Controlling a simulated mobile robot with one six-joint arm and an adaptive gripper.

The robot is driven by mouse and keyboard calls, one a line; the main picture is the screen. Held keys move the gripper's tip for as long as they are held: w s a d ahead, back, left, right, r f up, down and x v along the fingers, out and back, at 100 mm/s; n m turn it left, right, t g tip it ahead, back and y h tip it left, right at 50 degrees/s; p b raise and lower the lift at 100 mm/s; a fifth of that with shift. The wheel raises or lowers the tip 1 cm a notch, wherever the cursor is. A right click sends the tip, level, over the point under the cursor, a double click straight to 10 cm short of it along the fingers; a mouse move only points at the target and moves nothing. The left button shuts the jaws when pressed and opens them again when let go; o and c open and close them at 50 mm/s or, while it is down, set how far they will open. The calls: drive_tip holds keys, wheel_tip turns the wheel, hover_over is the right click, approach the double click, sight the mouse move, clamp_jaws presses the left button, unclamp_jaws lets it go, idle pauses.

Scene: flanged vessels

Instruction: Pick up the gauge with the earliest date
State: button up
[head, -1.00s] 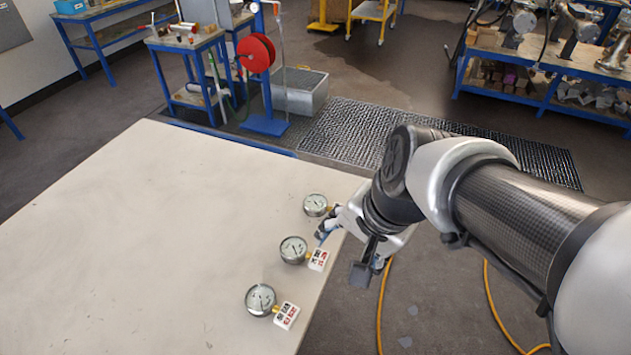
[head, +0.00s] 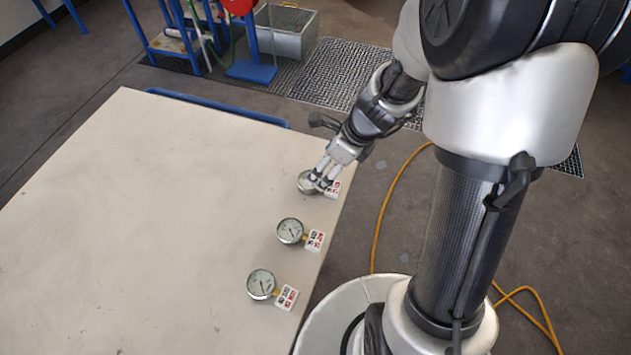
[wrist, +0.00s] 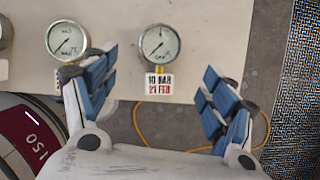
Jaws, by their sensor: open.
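Three round gauges with white tags lie in a row near the table's right edge in the head view: the far gauge (head: 306,184), the middle gauge (head: 290,231) and the near gauge (head: 261,284). My gripper (head: 322,179) is over the far gauge and its tag, partly covering them. In the wrist view my gripper (wrist: 158,68) is open and empty, with the far gauge (wrist: 160,43) between and slightly beyond its blue-padded fingers. Its tag (wrist: 159,85) reads "10 BAR 21 FEB". The middle gauge (wrist: 66,41) is to the left, its tag mostly hidden by a finger. The other tags are unreadable.
The pale table (head: 150,220) is bare left of the gauges. A yellow hose (head: 377,225) lies on the floor past its right edge. A blue-framed stand with a red reel (head: 240,5) and a grey bin (head: 284,30) stand beyond the table.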

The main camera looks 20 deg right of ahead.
sight(333, 191)
drive_tip(key=b+x, duration=0.3)
drive_tip(key=x, duration=0.6)
drive_tip(key=shift+w+a+f+b, duration=0.1)
drive_tip(key=shift+w+f+b, duration=0.05)
drive_tip(key=shift+b, duration=0.2)
drive_tip(key=c, duration=1.3)
